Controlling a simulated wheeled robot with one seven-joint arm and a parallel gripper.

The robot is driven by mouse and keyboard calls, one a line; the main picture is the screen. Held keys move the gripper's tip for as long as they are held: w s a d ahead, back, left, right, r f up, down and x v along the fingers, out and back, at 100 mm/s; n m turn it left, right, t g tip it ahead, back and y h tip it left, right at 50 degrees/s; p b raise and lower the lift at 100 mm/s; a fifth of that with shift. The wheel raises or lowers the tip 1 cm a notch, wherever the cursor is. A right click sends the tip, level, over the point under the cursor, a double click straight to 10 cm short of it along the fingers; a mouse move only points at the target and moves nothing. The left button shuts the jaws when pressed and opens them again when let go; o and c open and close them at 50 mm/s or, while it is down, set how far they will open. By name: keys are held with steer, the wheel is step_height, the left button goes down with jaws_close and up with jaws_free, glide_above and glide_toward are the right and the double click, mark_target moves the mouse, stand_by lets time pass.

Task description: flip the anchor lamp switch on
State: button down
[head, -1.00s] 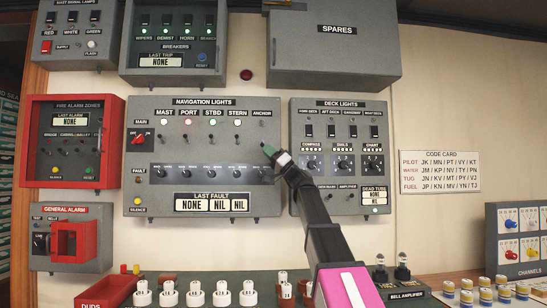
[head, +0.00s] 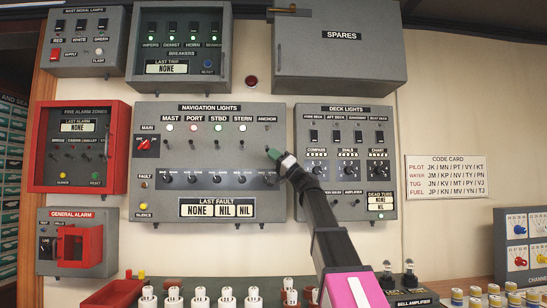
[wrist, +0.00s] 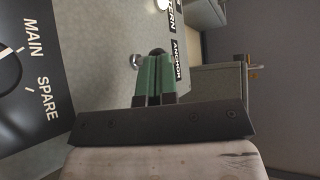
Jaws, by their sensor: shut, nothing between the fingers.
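The NAVIGATION LIGHTS panel (head: 208,188) is on the wall in the head view. Its ANCHOR label (head: 267,119) is at the upper right of the panel. My gripper (head: 272,153) is just below that label, with its green fingers shut and empty. In the wrist view the ANCHOR label (wrist: 179,60) is beyond the fingers (wrist: 154,78). The anchor switch (wrist: 137,60), a small silver lever, shows just left of the fingertips, seemingly apart from them. I cannot tell its position. A dark, apparently unlit anchor lamp (wrist: 157,50) shows just past the fingertips.
The stern lamp (head: 242,128) and its neighbours are lit. MAIN/SPARE selector knobs (head: 240,178) line the panel below the switches. The DECK LIGHTS panel (head: 345,112) is close on the right. The SPARES cabinet (head: 340,65) juts out above.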

steer(key=shift+s+r+m+t+h, duration=0.1)
steer(key=shift+s+m+t+h, duration=0.05)
steer(key=shift+m+t+h, duration=0.2)
steer(key=m+h, duration=0.1)
steer(key=r+m+t, duration=0.1)
steer(key=m, duration=0.1)
steer(key=r+m+t+h, duration=0.1)
steer(key=shift+s+m+t+h, duration=0.25)
steer(key=shift+s+m+h, duration=0.05)
steer(key=shift+m+h, duration=0.05)
steer(key=s+d+f, duration=0.5)
steer(key=s+d, duration=0.3)
steer(key=d, duration=0.1)
steer(key=shift+s+d, duration=0.35)
steer(key=shift+d, duration=0.05)
